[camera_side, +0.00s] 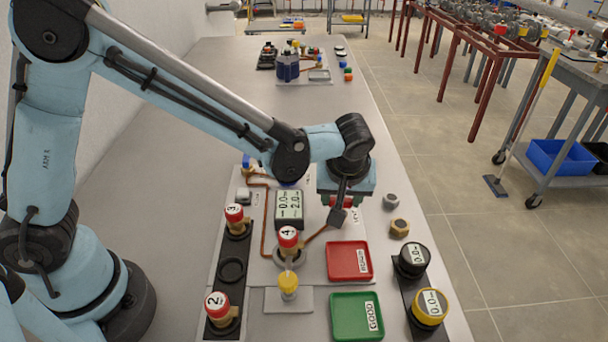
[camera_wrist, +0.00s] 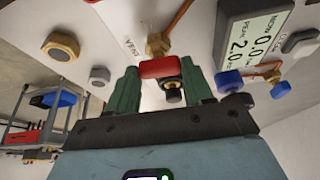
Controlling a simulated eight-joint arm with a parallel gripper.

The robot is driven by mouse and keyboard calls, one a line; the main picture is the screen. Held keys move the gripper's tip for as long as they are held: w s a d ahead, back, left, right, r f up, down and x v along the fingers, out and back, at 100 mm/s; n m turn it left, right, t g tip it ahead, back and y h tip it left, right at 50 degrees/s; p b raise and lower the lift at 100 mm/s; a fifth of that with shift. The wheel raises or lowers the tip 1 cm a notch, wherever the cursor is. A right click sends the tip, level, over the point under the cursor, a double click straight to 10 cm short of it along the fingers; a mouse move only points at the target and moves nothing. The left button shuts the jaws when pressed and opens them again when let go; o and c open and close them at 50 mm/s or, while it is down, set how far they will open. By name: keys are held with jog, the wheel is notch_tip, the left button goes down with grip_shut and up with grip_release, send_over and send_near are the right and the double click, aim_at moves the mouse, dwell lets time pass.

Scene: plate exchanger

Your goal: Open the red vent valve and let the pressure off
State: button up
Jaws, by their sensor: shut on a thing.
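The red vent valve (camera_wrist: 160,67) shows in the wrist view as a red handle on a brass fitting, with a black knob beside it. My gripper (camera_wrist: 162,80) has its two green fingers on either side of the red handle and is shut on it. In the side view my gripper (camera_side: 343,198) points down at the far end of the plate, and the arm and gripper hide most of the valve. The digital display (camera_side: 289,208) reads 0.0 above 2.0. It also shows in the wrist view (camera_wrist: 255,40).
A brass nut (camera_side: 399,228) and grey nut (camera_side: 390,201) lie beside my gripper.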

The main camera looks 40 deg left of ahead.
jog(key=shift+n+g, duration=0.3)
jog(key=shift+n, duration=0.3)
jog(key=o, duration=1)
jog(key=shift+o, duration=0.2)
jog(key=v, duration=1.2)
jog(key=shift+d, duration=0.15)
